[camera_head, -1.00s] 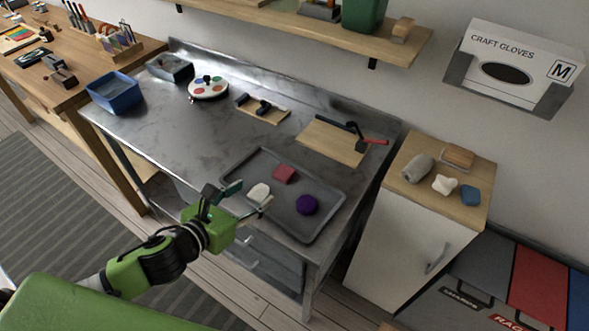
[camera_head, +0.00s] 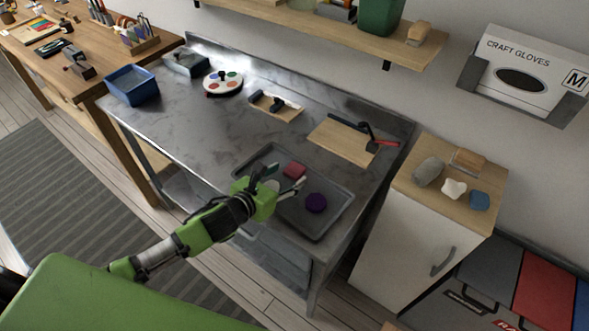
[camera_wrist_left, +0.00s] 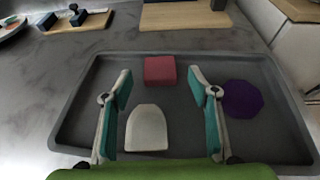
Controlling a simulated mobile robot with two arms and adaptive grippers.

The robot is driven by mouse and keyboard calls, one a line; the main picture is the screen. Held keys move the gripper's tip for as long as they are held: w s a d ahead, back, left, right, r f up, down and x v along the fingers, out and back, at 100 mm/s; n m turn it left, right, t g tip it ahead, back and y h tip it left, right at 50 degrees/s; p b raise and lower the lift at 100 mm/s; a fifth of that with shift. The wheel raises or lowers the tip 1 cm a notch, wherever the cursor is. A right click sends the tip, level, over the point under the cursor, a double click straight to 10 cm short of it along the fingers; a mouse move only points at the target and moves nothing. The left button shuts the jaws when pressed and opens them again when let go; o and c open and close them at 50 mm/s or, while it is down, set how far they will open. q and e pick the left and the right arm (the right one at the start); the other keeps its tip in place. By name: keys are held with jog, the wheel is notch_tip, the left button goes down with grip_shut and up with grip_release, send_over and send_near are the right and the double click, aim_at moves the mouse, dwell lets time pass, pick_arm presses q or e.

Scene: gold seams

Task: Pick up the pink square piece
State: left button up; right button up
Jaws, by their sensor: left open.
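The pink square piece (camera_head: 294,170) lies in the grey tray (camera_head: 331,222) on the metal bench. It also shows in the left wrist view (camera_wrist_left: 160,70), just ahead of and between my fingertips. My left gripper (camera_head: 283,182) is open and empty over the tray, close to the pink piece; its fingers also show in the left wrist view (camera_wrist_left: 160,88). A white piece (camera_wrist_left: 146,128) lies between the fingers, nearer to the wrist; in the head view the gripper partly hides it. A purple piece (camera_head: 316,203) lies to the right of the gripper. My right gripper is not in view.
A wooden board (camera_head: 342,143) with a black and red tool lies behind the tray. A paint palette (camera_head: 223,83) and a blue bin (camera_head: 132,85) stand at the bench's left. A white cabinet (camera_head: 413,222) stands to the right.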

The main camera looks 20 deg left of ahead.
aim_at(295, 170)
pick_arm(q)
jog(key=shift+x, duration=1.3)
jog(key=shift+c, duration=0.3)
jog(key=c, duration=1.2)
jog(key=shift+r, duration=0.1)
